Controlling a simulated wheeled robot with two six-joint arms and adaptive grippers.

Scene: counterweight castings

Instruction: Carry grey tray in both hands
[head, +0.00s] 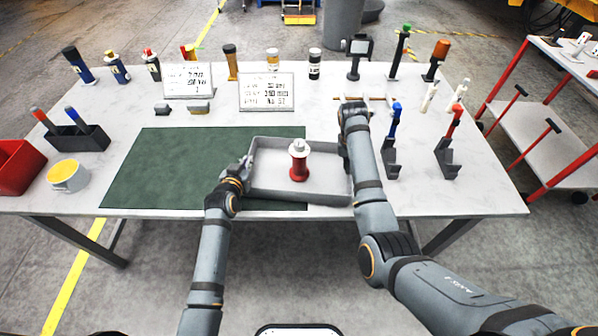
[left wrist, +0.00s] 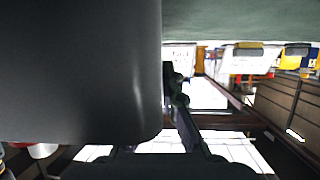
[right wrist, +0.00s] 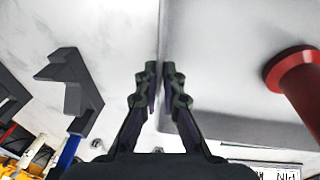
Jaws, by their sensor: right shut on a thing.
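The grey tray (head: 325,186) is at the front middle of the table, partly over the green mat. A red bottle with a white top (head: 299,162) stands upright in it; its red body shows in the right wrist view (right wrist: 296,88). My left gripper (head: 246,168) is at the tray's left wall. In the left wrist view one finger (left wrist: 175,85) shows beside a large dark grey surface, which hides the other finger. My right gripper (right wrist: 160,85) is shut on the tray's right wall, one finger on each side. Whether the tray is raised is unclear.
The green mat (head: 160,170) lies left of the tray. A yellow-topped cup (head: 67,176) and red bin (head: 15,165) stand at the left. Tools on black stands (head: 392,160) are right of my right arm. Bottles and sign cards (head: 267,92) line the back.

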